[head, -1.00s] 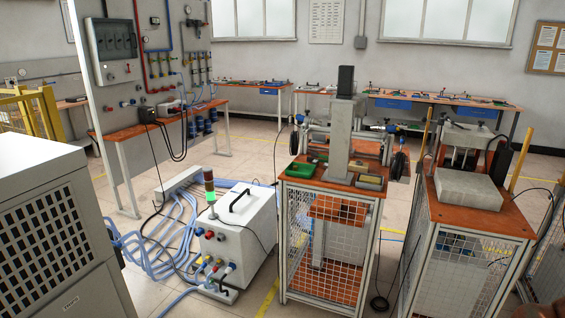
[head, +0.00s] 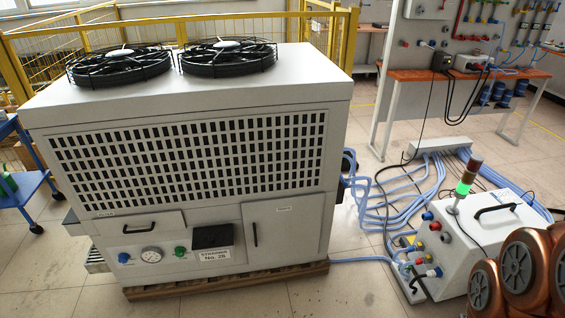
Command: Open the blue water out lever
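My gripper is not in view. The white heater box (head: 482,242) stands on the floor at the right, with a black handle on top and red and blue round fittings on its left face. A small group of water fittings (head: 412,268) sits at its lower left, with red, blue and yellow parts and light blue hoses. A blue part (head: 437,271) shows there; it is too small to tell whether it is the water out lever or how it is turned. A large white chiller (head: 190,150) fills the left, with a blue knob (head: 124,257) low on its front.
Light blue hoses (head: 400,190) lie on the floor between the chiller and the heater box. A signal tower (head: 465,185) glows green. Copper-coloured rounded parts of my arm cover the lower right corner. Tiled floor (head: 345,295) is open in front.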

